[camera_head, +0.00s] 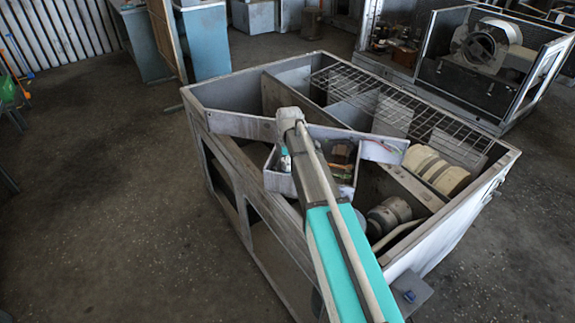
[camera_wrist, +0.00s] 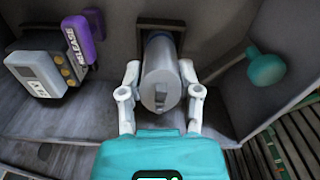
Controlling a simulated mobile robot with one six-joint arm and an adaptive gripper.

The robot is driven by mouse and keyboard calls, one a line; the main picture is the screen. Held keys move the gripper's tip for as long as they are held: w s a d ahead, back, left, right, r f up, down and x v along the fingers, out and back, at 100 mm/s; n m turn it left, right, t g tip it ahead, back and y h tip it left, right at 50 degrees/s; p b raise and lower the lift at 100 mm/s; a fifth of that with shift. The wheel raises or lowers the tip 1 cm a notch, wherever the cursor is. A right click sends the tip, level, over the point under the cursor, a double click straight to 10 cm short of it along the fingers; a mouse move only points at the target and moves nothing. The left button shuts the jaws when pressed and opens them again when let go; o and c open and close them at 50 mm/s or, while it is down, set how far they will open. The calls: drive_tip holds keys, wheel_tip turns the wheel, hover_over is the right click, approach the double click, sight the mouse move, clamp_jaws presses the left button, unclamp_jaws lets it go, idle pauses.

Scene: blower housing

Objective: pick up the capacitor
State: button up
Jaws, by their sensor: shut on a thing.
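In the wrist view, the capacitor (camera_wrist: 160,78) is a grey cylinder with its round end facing the camera. It sits in front of a dark bracket or opening in the grey wall. My gripper (camera_wrist: 160,72) has one finger on each side of it and is shut on it. I cannot tell whether the capacitor still touches the bracket behind it. In the head view, my arm hides the gripper and the capacitor inside the housing.
In the wrist view, a grey box with yellow knobs (camera_wrist: 38,74) and a purple part (camera_wrist: 82,36) are at the left. A teal round part (camera_wrist: 266,68) is at the right. In the head view, the open metal housing (camera_head: 235,125) has walls and a wire grid (camera_head: 400,100) around the arm.

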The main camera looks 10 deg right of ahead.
drive_tip(key=shift+r, duration=0.1)
drive_tip(key=shift+r+p, duration=0.95)
drive_tip(key=shift+p, duration=0.1)
drive_tip(key=s+d+r+p, duration=0.1)
drive_tip(key=s+r+p, duration=0.9)
drive_tip(key=s, duration=0.4)
drive_tip(key=shift+d+r+p, duration=0.4)
drive_tip(key=shift+r, duration=0.05)
drive_tip(key=shift+w, duration=0.1)
